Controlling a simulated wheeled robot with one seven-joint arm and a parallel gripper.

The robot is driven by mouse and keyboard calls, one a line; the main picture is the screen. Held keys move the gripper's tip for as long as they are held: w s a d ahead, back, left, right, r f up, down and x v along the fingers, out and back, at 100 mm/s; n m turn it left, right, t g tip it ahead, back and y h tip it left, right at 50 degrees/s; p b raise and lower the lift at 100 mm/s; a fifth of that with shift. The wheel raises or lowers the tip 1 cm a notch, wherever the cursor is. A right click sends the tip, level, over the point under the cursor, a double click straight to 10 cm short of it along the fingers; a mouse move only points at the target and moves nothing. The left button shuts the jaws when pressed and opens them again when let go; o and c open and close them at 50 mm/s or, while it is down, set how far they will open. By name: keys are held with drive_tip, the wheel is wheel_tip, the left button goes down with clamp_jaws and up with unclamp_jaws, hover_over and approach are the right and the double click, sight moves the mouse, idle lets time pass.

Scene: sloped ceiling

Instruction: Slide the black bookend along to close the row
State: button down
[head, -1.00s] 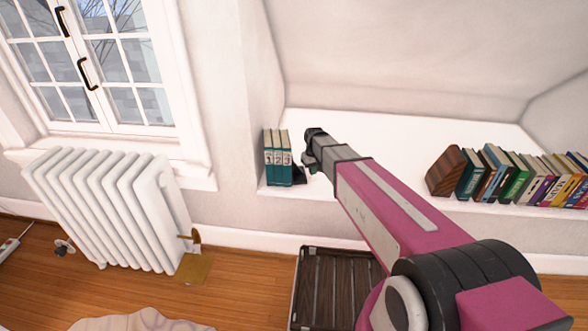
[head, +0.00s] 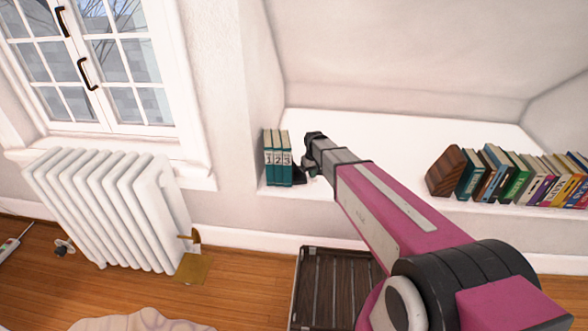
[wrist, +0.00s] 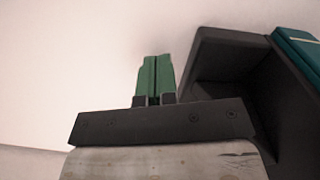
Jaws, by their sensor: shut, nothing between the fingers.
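Three teal books (head: 277,158) numbered 1, 2 and 3 stand upright at the left end of the white ledge. The black bookend (head: 299,173) is at their right side, partly hidden by my gripper (head: 308,167). In the wrist view the bookend (wrist: 196,62) fills the right, with a teal book (wrist: 300,46) behind it at the edge. My gripper (wrist: 155,80) shows two green fingertips pressed together with nothing between them. They are just left of the bookend in that view; I cannot tell whether they touch it.
A brown wooden bookend (head: 446,172) and a leaning row of mixed books (head: 520,178) stand on the right of the ledge (head: 400,130). The ledge between the two groups is clear, crossed by my arm. A slatted dark crate (head: 335,285) is below; a white radiator (head: 105,210) is left.

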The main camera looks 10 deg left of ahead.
drive_tip(key=shift+a, duration=0.4)
drive_tip(key=shift+a, duration=0.55)
drive_tip(key=shift+d, duration=0.15)
drive_tip(key=shift+d, duration=0.85)
wheel_tip(320, 180, up, 10)
idle(0.4)
